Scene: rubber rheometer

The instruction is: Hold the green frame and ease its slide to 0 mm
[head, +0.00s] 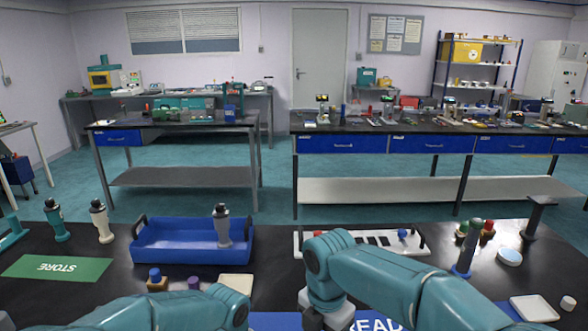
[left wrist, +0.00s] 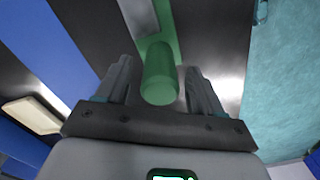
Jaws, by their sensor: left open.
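In the left wrist view, a green cylinder (left wrist: 159,75), seemingly a grip of the green frame, stands out toward the camera from a green strip (left wrist: 160,20). My left gripper (left wrist: 159,88) is open, with one finger on each side of the cylinder and a dark gap visible on both sides. Whether the fingertips reach along it is hard to tell. The slide and any scale cannot be made out. In the head view both my arms come in at the bottom, but neither gripper's fingers show.
A blue tray (head: 178,254) holds a grey-handled tool (head: 222,226). At the right are a blue-based handle (head: 467,249), a dark stand (head: 536,216) and a white dish (head: 534,308).

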